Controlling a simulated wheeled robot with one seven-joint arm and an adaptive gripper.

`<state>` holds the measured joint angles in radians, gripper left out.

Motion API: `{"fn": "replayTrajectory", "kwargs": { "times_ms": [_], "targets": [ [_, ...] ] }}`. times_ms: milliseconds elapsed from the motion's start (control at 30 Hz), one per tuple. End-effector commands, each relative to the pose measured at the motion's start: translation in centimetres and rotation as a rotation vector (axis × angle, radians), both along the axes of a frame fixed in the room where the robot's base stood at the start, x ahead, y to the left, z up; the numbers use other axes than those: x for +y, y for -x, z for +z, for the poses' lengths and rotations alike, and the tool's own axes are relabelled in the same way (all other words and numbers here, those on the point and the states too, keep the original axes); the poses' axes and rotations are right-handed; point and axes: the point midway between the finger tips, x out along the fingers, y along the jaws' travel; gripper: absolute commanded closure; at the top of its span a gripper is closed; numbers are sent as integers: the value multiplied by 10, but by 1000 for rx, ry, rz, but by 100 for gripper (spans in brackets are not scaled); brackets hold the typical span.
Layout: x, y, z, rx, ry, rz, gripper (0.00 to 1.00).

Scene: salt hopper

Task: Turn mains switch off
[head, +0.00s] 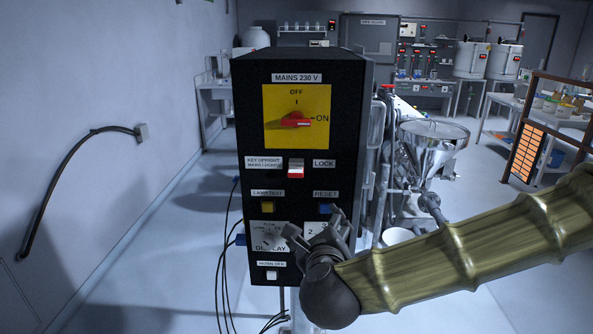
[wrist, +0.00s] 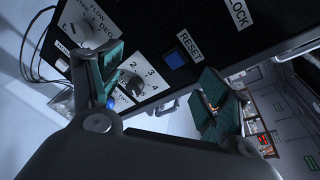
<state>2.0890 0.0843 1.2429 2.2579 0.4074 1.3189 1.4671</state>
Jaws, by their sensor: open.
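The mains switch (head: 296,119) is a red rotary handle on a yellow plate (head: 283,138), near the top of a tall black panel under a "MAINS 230 V" label. Its handle lies roughly level, with its pointer toward "ON" at the right; "OFF" is marked above it. My gripper (head: 315,226) is in front of the lower panel, well below the switch. In the wrist view my gripper (wrist: 160,92) has its two green-padded fingers spread, with nothing between them. The mains switch is outside the wrist view.
Below the switch are a red-and-white key switch (head: 296,168), a yellow lamp-test button (head: 267,207) and a blue reset button (wrist: 175,60). A numbered knob (wrist: 131,85) is close to my fingers. A steel hopper (head: 432,142) stands behind right. Black cables hang at the panel's left.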

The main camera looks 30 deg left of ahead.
Motion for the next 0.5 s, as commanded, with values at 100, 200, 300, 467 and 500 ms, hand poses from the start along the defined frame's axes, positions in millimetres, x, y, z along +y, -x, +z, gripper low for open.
{"fn": "replayTrajectory", "kwargs": {
  "times_ms": [100,200,300,467,500],
  "targets": [
    [18,14,82,33,-243,-59,23],
    [24,28,135,65,-408,-90,23],
    [25,39,172,94,-526,-108,23],
    [26,48,200,117,-615,-120,23],
    [27,47,202,120,-621,-120,23]
  ]
}}
